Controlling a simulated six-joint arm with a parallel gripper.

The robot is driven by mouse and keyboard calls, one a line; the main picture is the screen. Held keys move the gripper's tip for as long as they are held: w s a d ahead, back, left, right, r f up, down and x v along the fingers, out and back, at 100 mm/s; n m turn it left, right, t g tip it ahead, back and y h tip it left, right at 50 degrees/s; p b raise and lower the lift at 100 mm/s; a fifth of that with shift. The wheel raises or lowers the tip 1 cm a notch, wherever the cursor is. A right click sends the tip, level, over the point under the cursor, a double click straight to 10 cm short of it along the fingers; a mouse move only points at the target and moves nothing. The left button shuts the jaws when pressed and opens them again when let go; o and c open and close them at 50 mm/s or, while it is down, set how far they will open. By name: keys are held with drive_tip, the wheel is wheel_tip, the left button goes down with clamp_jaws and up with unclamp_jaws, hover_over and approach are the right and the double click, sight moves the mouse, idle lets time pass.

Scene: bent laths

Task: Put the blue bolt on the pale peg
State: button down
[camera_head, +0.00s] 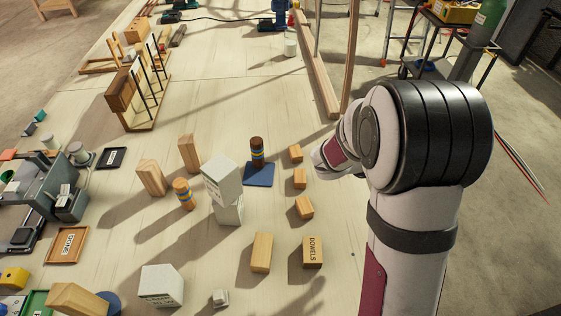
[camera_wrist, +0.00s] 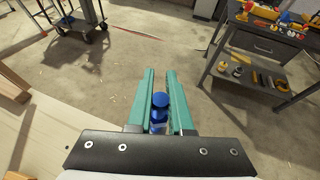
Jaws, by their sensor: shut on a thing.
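In the wrist view my gripper (camera_wrist: 161,72) has two green fingers shut on the blue bolt (camera_wrist: 159,101), which has a round blue head. The fingers point out over the concrete floor beside the bench. In the head view my gripper and the bolt are hidden behind my arm. A lighter wooden peg (camera_head: 183,194) with blue and yellow bands, seemingly the pale peg, stands upright on the bench, left of stacked white blocks. A darker brown peg (camera_head: 257,151) with similar bands stands on a blue plate (camera_head: 258,180). The bolt is apart from both pegs.
Stacked white blocks (camera_head: 222,182) stand between the two pegs. Upright wooden blocks (camera_head: 150,178) stand behind and left of the lighter peg. A DOWELS block (camera_head: 312,251) and small wooden blocks lie to the right. A DONE tray (camera_head: 67,245) is at left. The bench's back middle is fairly clear.

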wheel_tip(320, 180, up, 10)
drive_tip(key=w+a+n+t+y, duration=0.25)
drive_tip(key=w+a, duration=0.25)
drive_tip(key=a, duration=0.4)
drive_tip(key=w+a+n+t+y, duration=0.1)
drive_tip(key=w+a+n+t, duration=0.2)
drive_tip(key=w+a, duration=0.45)
drive_tip(key=s+a+n+t+y, duration=0.15)
drive_tip(key=a+n+y, duration=0.25)
drive_tip(key=a, duration=1.4)
drive_tip(key=s+a+n+t+y, duration=0.15)
drive_tip(key=a+n+y, duration=0.25)
drive_tip(key=a, duration=1.4)
wheel_tip(320, 180, down, 16)
drive_tip(key=shift+w+r+t, duration=0.15)
drive_tip(key=shift+w+t, duration=0.3)
drive_tip(key=c, duration=0.8)
unclamp_jaws()
drive_tip(key=shift+c, duration=0.2)
